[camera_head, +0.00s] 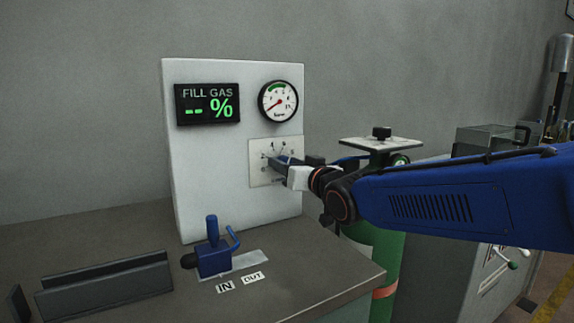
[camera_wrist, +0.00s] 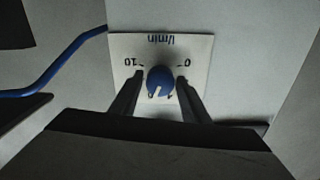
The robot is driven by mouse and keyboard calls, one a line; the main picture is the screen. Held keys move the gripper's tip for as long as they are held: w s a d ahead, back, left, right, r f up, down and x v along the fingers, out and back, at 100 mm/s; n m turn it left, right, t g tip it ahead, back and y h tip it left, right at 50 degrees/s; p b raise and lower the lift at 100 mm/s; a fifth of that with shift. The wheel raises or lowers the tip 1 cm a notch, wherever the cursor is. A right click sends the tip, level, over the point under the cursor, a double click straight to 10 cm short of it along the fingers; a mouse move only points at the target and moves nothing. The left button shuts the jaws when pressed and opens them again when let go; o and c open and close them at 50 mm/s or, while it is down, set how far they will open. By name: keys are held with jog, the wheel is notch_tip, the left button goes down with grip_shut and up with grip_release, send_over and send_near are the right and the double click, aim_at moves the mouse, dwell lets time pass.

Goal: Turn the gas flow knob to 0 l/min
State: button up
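The blue gas flow knob (camera_wrist: 160,80) sits on a white dial plate (camera_wrist: 200,52), which appears upside down in the wrist view. The "0" mark is on the right and "10" on the left. A pale pointer line on the knob faces the bottom of the picture, slightly left, away from the 0. My gripper (camera_wrist: 159,78) has one finger on each side of the knob, with a narrow gap visible, clearer on the left. In the head view, my gripper (camera_head: 279,163) reaches the dial plate (camera_head: 257,150) and hides the knob.
The white panel (camera_head: 215,165) also carries a FILL GAS display (camera_head: 208,104) reading "-- %" and a round pressure gauge (camera_head: 278,101). A blue lever valve (camera_head: 213,258) stands on the bench. A green gas cylinder (camera_head: 388,265) is beside the bench. A blue hose (camera_wrist: 62,67) runs left of the plate.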

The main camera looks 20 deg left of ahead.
jog(key=c, duration=0.7)
jog(key=shift+n, duration=0.3)
jog(key=n, duration=0.6)
jog(key=shift+s, duration=0.1)
jog(key=n, duration=0.6)
jog(key=shift+a+f+n, duration=0.1)
jog(key=shift+f+n, duration=0.05)
jog(key=shift+n, duration=0.15)
jog(key=n, duration=0.7)
jog(key=shift+f, duration=0.15)
jog(key=n, duration=0.6)
jog(key=shift+f+n, duration=0.15)
jog(key=shift+n, duration=0.15)
